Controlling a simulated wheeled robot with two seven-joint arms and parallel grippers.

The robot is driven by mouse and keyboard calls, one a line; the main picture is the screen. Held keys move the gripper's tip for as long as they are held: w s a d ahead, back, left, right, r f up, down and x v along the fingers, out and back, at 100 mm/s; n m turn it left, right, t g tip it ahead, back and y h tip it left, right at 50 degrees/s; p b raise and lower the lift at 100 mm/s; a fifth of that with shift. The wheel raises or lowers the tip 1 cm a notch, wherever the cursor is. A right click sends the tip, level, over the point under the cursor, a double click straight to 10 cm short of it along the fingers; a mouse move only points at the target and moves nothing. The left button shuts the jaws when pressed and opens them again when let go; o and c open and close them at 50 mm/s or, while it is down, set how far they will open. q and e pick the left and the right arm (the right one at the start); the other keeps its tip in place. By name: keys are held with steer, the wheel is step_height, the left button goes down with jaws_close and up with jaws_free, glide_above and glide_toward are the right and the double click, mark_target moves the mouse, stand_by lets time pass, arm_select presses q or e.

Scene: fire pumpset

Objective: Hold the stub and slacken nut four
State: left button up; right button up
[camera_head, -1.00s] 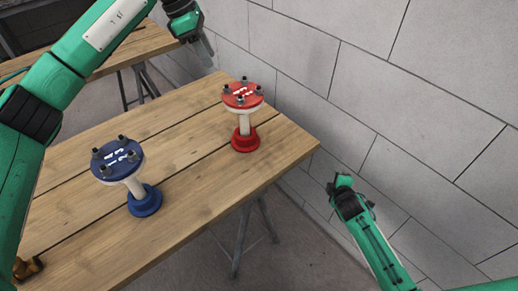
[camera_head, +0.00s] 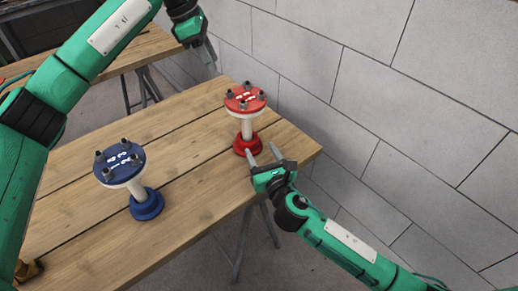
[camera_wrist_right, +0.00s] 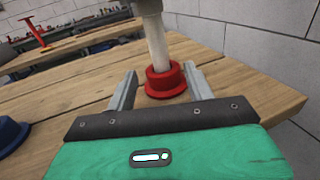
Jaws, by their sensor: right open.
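A red-topped stub (camera_head: 246,127) stands upright near the far right edge of the table, with a white stem, a red foot and several dark nuts on its disc. A blue-topped stub (camera_head: 134,188) of the same form stands to the left and nearer. The nut numbers are too small to read. My right gripper (camera_head: 262,153) is open and empty just in front of the red foot. In the right wrist view the red foot (camera_wrist_right: 165,82) shows between and beyond the open fingers. My left gripper (camera_head: 212,58) hangs beyond the red stub; its finger gap is unclear.
The wooden table (camera_head: 195,205) is clear around both stubs. A block wall (camera_head: 400,130) runs along the right side. Another wooden table (camera_head: 140,48) stands behind at upper left. A small brown-yellow object (camera_head: 28,270) lies at the near left corner.

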mark_target(245, 123)
steer(key=shift+w+a, duration=0.2)
steer(key=shift+a, duration=0.05)
steer(key=x, duration=1.3)
jaws_close()
